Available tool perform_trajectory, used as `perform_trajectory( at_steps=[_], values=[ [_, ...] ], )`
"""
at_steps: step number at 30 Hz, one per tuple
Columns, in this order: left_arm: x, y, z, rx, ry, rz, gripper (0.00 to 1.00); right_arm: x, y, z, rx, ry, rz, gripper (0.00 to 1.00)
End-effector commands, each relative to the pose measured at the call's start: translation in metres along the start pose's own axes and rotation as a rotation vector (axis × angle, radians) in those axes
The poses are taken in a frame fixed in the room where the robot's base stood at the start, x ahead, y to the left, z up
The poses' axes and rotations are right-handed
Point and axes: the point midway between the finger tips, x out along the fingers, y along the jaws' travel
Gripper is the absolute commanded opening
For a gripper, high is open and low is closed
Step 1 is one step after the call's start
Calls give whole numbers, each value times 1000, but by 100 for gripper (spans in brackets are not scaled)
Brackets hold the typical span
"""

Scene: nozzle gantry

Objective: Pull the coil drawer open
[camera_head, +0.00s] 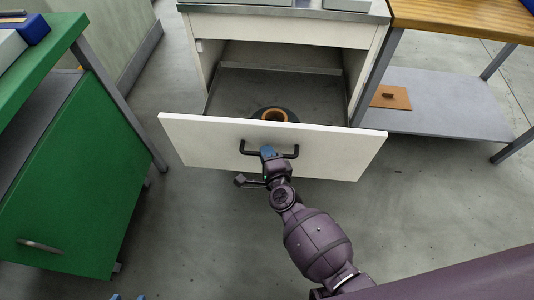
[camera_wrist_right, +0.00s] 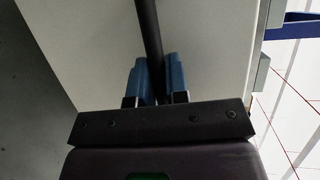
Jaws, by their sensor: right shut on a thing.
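The coil drawer (camera_head: 330,151) has a white front and stands pulled out from the white cabinet (camera_head: 275,27). Its dark inside shows, with a round coil (camera_head: 274,114) with an orange-brown ring behind the front panel. The black bar handle (camera_head: 290,153) is on the drawer front. My right gripper (camera_head: 267,152) is at the handle, and in the right wrist view its blue fingers (camera_wrist_right: 157,78) are shut on the dark bar. Part of the handle is hidden by the gripper. At the bottom edge of the head view, small blue tips (camera_head: 127,297) show, too little to read.
A green bench with a green door (camera_head: 80,170) stands at the left. A wood-topped table (camera_head: 465,15) with a grey lower shelf (camera_head: 440,105) stands at the right, with a brown flat piece (camera_head: 391,97) on the shelf. Concrete floor is clear before the drawer.

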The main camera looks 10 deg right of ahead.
Motion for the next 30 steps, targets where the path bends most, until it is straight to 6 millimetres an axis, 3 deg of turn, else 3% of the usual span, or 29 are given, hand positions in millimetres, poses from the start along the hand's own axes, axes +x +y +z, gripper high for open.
perform_trajectory(
  at_steps=[16,17,21,30],
  values=[
    [3,1,-6,0,13,1,43,0,-1,2,1,-4,-1,0],
    [3,1,-6,0,13,1,43,0,-1,2,1,-4,-1,18],
    [2,0,-5,-1,11,1,43,0,-1,1,1,-3,-1,39],
    [-2,0,0,-2,-1,0,43,0,-1,0,0,-1,-1,39]
  ],
)
